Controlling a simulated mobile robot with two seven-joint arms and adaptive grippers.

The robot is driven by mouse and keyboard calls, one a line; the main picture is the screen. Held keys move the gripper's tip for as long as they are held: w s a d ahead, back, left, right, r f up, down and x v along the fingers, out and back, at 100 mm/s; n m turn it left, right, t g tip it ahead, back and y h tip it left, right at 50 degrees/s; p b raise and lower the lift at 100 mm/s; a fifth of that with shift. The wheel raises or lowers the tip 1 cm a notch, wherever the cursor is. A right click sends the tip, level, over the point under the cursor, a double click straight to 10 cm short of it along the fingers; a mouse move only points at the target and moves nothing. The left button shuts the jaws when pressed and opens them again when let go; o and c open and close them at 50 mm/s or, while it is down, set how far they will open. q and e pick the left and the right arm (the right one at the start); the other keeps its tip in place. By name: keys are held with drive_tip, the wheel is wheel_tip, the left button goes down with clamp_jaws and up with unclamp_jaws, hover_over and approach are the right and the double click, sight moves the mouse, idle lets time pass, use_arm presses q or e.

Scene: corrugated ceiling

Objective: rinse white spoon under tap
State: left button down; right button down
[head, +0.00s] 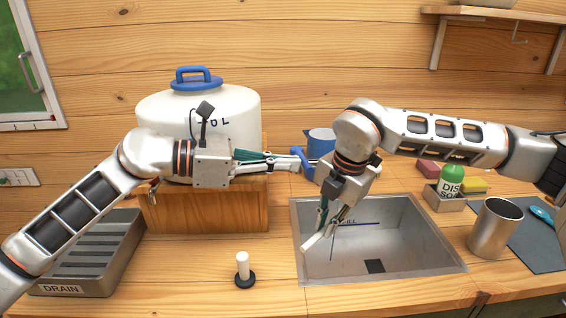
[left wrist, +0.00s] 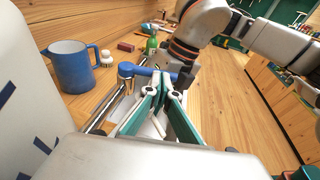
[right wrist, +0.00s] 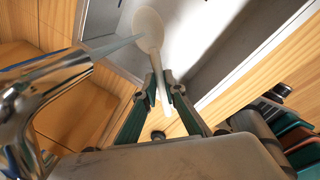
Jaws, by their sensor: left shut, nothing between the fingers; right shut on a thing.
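The white spoon (right wrist: 149,32) is held in my right gripper (right wrist: 160,78), which is shut on its handle over the sink (head: 410,250). In the right wrist view, the chrome tap (right wrist: 40,95) is at the left, and a thin bluish water stream (right wrist: 118,45) runs from it to the spoon's bowl. In the head view my right gripper (head: 322,235) points down into the sink's left part. My left gripper (head: 298,163) is shut and empty at the tap's blue lever (left wrist: 148,70); whether it touches it is unclear. My right arm hides part of the tap.
A white water tank (head: 225,110) with a blue lid stands on a wooden box. A blue mug (left wrist: 70,65) is behind the lever. A steel cup (head: 495,228) and dish soap (head: 450,183) stand right of the sink.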

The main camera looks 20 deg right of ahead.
use_arm(q)
drive_tip(key=shift+s+d+f, duration=0.1)
drive_tip(key=shift+s+d, duration=0.1)
drive_tip(key=shift+d, duration=0.5)
